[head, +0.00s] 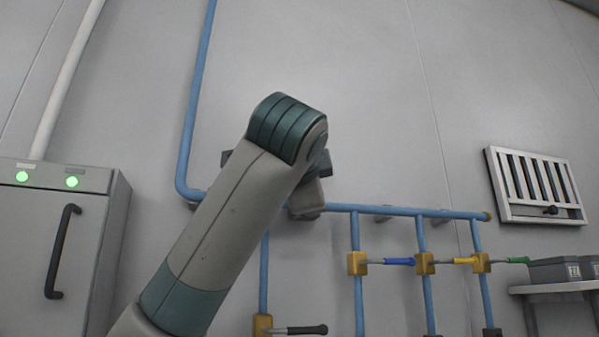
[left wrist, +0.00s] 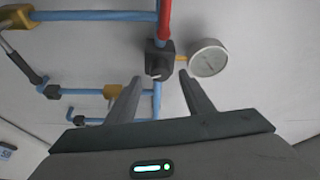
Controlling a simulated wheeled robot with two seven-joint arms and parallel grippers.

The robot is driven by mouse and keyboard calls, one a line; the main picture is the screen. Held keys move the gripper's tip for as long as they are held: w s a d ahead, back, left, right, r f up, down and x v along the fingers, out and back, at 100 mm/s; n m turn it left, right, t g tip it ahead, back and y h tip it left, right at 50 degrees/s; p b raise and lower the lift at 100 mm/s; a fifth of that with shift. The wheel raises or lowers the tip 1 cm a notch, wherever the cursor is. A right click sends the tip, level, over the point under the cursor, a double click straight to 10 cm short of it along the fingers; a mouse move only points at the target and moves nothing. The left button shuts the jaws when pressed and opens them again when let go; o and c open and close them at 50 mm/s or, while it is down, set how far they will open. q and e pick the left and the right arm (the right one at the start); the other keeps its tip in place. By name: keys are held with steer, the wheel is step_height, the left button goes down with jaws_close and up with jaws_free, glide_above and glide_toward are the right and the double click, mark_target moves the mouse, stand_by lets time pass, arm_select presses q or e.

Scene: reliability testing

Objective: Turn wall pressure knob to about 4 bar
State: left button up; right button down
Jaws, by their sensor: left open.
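In the left wrist view a dark, blocky knob fitting (left wrist: 159,54) sits on the pipe run, with a red pipe on one side and a blue pipe on the other. A round white pressure gauge (left wrist: 208,58) stands beside it, joined by a short yellow connector. I cannot read its needle. My left gripper (left wrist: 160,76) is open, its two fingers pointing at the wall on either side of the fitting; whether they touch it I cannot tell. In the head view my left arm hides the knob, the gauge and most of that gripper. My right gripper is not in view.
Blue pipes (head: 355,232) with yellow valves (head: 425,263) and coloured lever handles run along the wall at right. A grey cabinet (head: 50,250) with two green lights stands at left. A vent (head: 537,186) and grey bins (head: 555,270) on a shelf are at far right.

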arm_select(q)
steer(key=s+a+b, duration=0.1)
steer(key=s+b, duration=0.3)
steer(key=s, duration=0.9)
steer(key=shift+s+f+b, duration=0.3)
steer(key=shift+f+b, duration=0.1)
steer(key=shift+f, duration=0.05)
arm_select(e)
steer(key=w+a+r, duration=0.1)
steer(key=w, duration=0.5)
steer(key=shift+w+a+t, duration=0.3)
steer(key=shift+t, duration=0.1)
arm_select(q)
steer(key=shift+r, duration=0.1)
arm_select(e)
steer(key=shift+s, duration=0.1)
